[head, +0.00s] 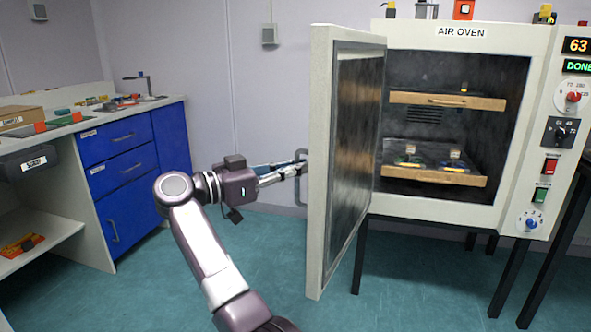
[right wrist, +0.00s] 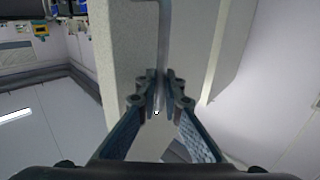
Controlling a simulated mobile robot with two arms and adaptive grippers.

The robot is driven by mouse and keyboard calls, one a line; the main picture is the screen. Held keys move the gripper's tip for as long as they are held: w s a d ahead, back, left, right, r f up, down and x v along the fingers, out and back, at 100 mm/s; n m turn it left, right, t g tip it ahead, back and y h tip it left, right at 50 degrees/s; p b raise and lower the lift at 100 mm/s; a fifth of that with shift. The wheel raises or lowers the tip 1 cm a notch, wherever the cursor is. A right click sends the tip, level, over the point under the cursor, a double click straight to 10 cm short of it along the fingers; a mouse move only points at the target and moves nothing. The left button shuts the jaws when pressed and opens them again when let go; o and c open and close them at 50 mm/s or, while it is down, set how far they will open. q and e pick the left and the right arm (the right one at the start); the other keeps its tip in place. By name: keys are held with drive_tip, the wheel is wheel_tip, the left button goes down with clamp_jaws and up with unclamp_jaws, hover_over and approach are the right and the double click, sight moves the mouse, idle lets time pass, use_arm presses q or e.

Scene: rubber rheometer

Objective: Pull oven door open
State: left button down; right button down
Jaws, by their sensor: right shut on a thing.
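The air oven (head: 457,120) stands at the right with its door (head: 345,150) swung wide open toward the left. The chamber shows a wooden upper shelf (head: 447,101) and a lower tray (head: 430,176) with small samples on it. My right gripper (head: 301,166) is at the outer face of the door, shut on the door handle (head: 302,190). In the right wrist view, the fingers (right wrist: 160,95) close around the grey vertical handle bar (right wrist: 163,40), with the pale door (right wrist: 135,60) behind it. My left gripper is not in view.
Blue drawers (head: 120,145) and a worktop (head: 75,122) with small items stand at the left. Open teal floor (head: 150,290) lies between them and the oven. The oven rests on dark legs (head: 357,255). Its display (head: 578,66) reads DONE.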

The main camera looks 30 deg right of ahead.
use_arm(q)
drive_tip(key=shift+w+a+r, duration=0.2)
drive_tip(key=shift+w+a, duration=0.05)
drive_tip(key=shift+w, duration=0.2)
use_arm(e)
drive_tip(key=shift+w+a, duration=0.2)
drive_tip(key=shift+w, duration=0.2)
drive_tip(key=c, duration=2.1)
unclamp_jaws()
drive_tip(key=a, duration=1.2)
drive_tip(key=shift+w, duration=0.35)
drive_tip(key=shift+d, duration=0.1)
